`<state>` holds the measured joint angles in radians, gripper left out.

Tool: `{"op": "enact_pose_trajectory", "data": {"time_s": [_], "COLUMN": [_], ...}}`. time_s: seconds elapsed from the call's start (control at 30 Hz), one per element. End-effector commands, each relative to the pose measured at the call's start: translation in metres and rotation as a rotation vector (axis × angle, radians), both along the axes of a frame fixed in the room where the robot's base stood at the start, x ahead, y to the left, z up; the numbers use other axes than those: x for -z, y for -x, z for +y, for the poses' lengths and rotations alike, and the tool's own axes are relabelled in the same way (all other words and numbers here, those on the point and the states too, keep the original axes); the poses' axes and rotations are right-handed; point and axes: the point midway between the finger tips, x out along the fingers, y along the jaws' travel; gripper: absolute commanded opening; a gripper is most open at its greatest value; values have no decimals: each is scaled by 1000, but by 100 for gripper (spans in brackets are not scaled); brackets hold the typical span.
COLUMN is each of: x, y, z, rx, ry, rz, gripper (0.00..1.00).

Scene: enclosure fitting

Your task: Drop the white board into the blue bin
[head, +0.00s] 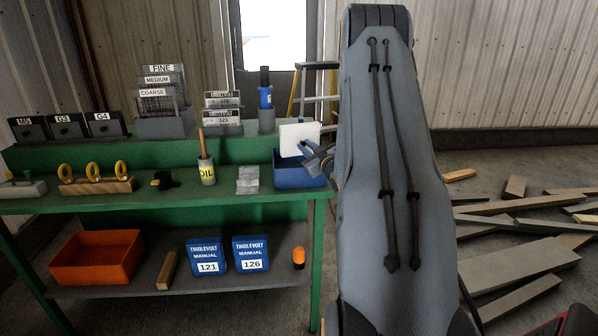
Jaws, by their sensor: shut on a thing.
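The white board (299,138) is upright above the blue bin (291,179), at the right end of the green bench's upper surface. My gripper (309,150) is at the board's lower right edge and is shut on it. The board's lower edge overlaps the bin's opening in this view; I cannot tell how far above the rim it is. The bin's inside is mostly hidden by the board and the gripper. My large grey arm link covers the area right of the bin.
An orange bin (97,257) and blue manuals (207,256) sit on the lower shelf. Planks litter the floor at right.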

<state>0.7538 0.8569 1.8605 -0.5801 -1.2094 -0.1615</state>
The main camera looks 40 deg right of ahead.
Motion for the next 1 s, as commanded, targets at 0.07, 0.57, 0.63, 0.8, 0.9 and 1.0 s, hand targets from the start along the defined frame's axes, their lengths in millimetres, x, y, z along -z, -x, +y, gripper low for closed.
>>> {"op": "enact_pose_trajectory", "data": {"time_s": [0.07,0.57,0.63,0.8,0.9,1.0], "x": [-1,0,1,1,1,1], "y": [0,1,5,28,45,59], "z": [0,1,1,6,10,13], "rx": [-1,-1,-1,0,1,1], "ry": [0,0,-1,-1,-1,-1], "rz": [-2,0,1,1,-1,0], "gripper": [0,37,37,37,37,37]}}
